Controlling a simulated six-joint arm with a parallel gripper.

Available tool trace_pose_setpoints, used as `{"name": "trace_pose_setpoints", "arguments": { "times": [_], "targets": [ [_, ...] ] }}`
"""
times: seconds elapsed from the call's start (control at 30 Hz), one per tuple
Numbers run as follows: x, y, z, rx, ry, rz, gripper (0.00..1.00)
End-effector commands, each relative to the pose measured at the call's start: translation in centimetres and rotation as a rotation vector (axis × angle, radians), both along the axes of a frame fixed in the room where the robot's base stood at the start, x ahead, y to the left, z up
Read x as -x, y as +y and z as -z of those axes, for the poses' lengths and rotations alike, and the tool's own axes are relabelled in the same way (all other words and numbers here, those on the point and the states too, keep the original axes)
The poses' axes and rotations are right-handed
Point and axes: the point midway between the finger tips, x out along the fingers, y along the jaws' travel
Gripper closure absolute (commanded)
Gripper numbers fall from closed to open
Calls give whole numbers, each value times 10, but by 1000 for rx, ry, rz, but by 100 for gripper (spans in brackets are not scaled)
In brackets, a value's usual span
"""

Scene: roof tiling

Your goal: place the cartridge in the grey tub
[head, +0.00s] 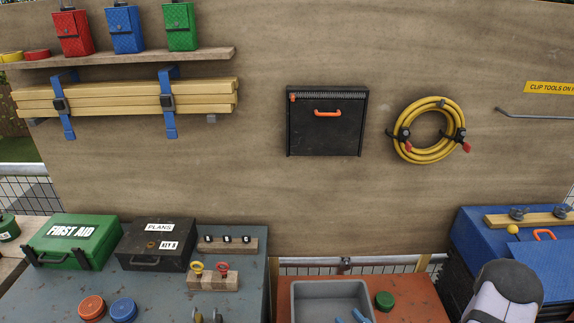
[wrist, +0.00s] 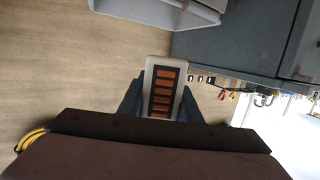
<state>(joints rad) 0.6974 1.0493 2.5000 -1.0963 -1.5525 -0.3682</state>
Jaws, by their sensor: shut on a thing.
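The cartridge (wrist: 164,82) is a pale grey block with a dark panel and a column of several orange bars. My gripper (wrist: 160,97) is shut on it, with a dark finger on each side, in the wrist view. The grey tub (wrist: 150,12) shows at the top of the wrist view, apart from the cartridge and cut off by the frame edge. In the head view the grey tub (head: 300,297) stands on the orange bench top at the bottom centre, with small blue things at its lower edge. The gripper and cartridge do not show in the head view.
A green round lid (head: 384,301) lies right of the tub. The grey-blue bench (head: 165,292) on the left holds a first aid box (head: 72,241), a plans box (head: 155,243) and knobs. A blue chest (head: 485,228) stands at the right. A yellow hose (head: 400,140) hangs on the wall.

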Motion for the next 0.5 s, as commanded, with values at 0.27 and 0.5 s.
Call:
{"name": "trace_pose_setpoints", "arguments": {
  "times": [0.27, 0.5],
  "targets": [
    [10, 15, -13, 0, 1, -61, 92],
    [8, 15, -10, 1, 1, -61, 92]
  ]
}}
